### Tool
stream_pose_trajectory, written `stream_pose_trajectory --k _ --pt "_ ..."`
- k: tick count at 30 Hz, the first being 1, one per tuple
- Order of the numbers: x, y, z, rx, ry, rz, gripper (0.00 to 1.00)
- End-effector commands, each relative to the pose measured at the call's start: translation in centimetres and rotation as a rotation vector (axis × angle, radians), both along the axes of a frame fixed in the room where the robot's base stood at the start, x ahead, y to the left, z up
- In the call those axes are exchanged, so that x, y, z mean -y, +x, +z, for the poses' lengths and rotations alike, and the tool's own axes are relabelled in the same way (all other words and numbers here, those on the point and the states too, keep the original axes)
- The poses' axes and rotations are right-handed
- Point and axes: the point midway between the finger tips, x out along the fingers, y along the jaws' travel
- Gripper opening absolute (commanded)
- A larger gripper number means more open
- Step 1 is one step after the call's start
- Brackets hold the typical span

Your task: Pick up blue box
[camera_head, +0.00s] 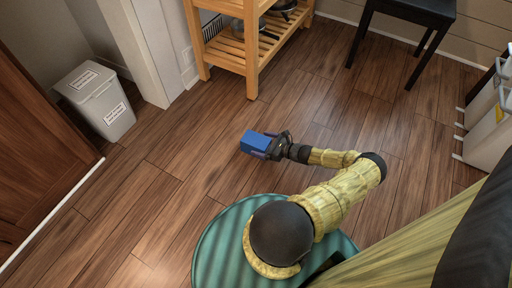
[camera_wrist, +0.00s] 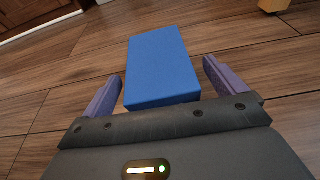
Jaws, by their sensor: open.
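The blue box (camera_wrist: 160,68) lies on the wooden floor in the wrist view, straight ahead of my gripper. My gripper (camera_wrist: 162,88) is open, with one purple finger on each side of the box's near end. Narrow gaps show between the fingers and the box sides. In the head view the blue box (camera_head: 256,142) is at the end of my outstretched arm, and my gripper (camera_head: 266,147) is low at its right end.
A wooden shelf rack (camera_head: 252,55) stands beyond the box, with a dark stool (camera_head: 412,12) to its right. A grey-white bin (camera_head: 98,97) stands at the left near a brown door (camera_head: 35,140). White containers (camera_head: 488,125) are at the right. Floor around the box is clear.

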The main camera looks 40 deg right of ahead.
Motion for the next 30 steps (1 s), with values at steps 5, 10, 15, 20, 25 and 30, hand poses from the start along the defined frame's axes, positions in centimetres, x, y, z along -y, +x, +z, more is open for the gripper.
stream_pose_trajectory --k 5,10,15,20,25,30 --pt "-0.8 1.8 -0.9 0.0 -0.001 0.001 0.96" --pt "-0.9 2.0 -0.7 0.0 0.0 0.001 0.96" --pt "-0.9 2.0 -0.7 0.0 0.0 0.001 0.96" --pt "-0.9 2.0 -0.7 0.0 0.0 0.001 0.96" --pt "-0.8 2.0 -0.7 0.0 0.0 0.001 0.8" --pt "-0.8 2.0 -0.7 0.0 0.0 0.0 0.47"
